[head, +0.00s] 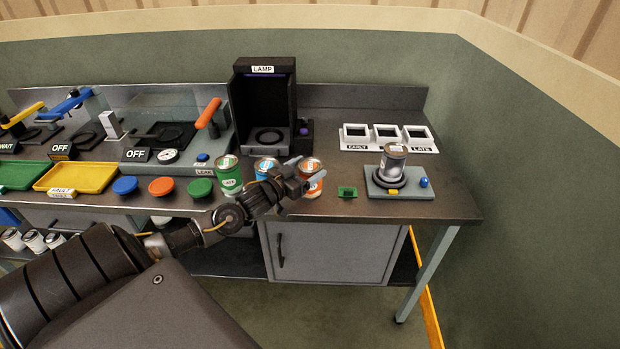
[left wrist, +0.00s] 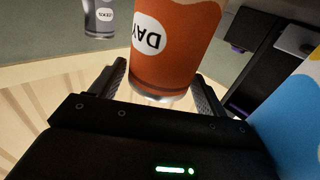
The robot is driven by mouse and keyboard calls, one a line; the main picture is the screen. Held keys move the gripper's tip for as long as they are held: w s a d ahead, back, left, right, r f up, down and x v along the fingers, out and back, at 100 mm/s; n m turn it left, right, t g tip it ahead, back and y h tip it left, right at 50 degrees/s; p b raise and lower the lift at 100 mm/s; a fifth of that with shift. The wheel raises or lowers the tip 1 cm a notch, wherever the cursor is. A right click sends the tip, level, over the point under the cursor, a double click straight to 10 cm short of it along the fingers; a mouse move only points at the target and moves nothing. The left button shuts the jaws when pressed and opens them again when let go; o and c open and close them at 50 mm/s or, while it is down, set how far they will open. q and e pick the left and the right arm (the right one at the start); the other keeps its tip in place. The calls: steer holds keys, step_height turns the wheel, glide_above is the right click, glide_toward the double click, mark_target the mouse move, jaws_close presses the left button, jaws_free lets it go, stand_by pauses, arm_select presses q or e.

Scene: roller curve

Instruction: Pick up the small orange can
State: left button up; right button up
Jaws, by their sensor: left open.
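The small orange can (head: 312,179) stands upright on the dark bench, at the right end of a row of cans. In the left wrist view the orange can (left wrist: 172,48) fills the top middle, with a white label reading "DAY". My left gripper (head: 304,179) reaches in from the left and is open. Its fingers (left wrist: 160,88) stand on either side of the can in the left wrist view; whether they touch it I cannot tell. My right gripper is in neither view.
A blue can (head: 264,167) and a green can (head: 228,174) stand left of the orange one. A silver can (head: 393,160) sits on a grey stand (head: 420,190). The black lamp box (head: 262,80) stands behind.

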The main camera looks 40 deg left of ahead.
arm_select(q)
steer(key=c, duration=0.8)
